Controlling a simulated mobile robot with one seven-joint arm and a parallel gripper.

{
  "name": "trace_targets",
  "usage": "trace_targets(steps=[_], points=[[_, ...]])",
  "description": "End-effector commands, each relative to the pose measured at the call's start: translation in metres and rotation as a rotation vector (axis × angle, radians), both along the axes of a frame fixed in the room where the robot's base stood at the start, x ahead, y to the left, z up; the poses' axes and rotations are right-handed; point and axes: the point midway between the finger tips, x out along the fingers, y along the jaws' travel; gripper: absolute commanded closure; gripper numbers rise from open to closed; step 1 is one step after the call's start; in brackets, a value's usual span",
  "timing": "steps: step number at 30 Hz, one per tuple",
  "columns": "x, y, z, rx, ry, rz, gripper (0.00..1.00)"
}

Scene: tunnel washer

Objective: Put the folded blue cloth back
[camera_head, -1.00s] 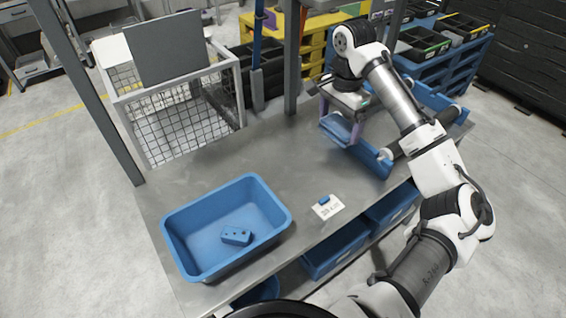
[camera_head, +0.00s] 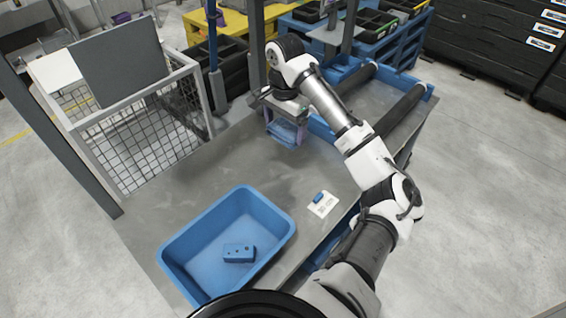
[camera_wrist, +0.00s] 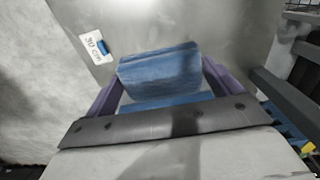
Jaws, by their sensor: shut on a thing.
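The folded blue cloth (camera_wrist: 160,72) is between the purple fingers of my gripper in the wrist view. My gripper (camera_head: 286,133) is shut on the cloth (camera_head: 283,129) and holds it over the back part of the metal table (camera_head: 190,185). How high it is above the table is hard to tell. A blue tray (camera_head: 340,72) with dark rollers lies at the far right of the table, behind my arm and partly hidden by it.
A blue bin (camera_head: 190,240) with a small blue block (camera_head: 239,253) inside stands at the front left. A grey post (camera_head: 257,50) and a wire cage (camera_head: 135,145) stand behind the table.

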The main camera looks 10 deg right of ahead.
Motion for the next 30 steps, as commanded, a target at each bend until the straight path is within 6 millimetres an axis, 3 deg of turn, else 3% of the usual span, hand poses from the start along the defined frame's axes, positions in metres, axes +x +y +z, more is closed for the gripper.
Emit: trace_targets(steps=[3, 10, 24, 30], points=[[-0.001, 0.002, -0.032, 0.006, 0.003, 0.000, 0.31], [-0.001, 0.002, -0.086, 0.005, 0.001, 0.001, 0.31], [0.000, 0.000, -0.137, -0.001, 0.000, 0.000, 0.31], [0.000, 0.000, -0.144, -0.001, -0.002, 0.001, 0.31]])
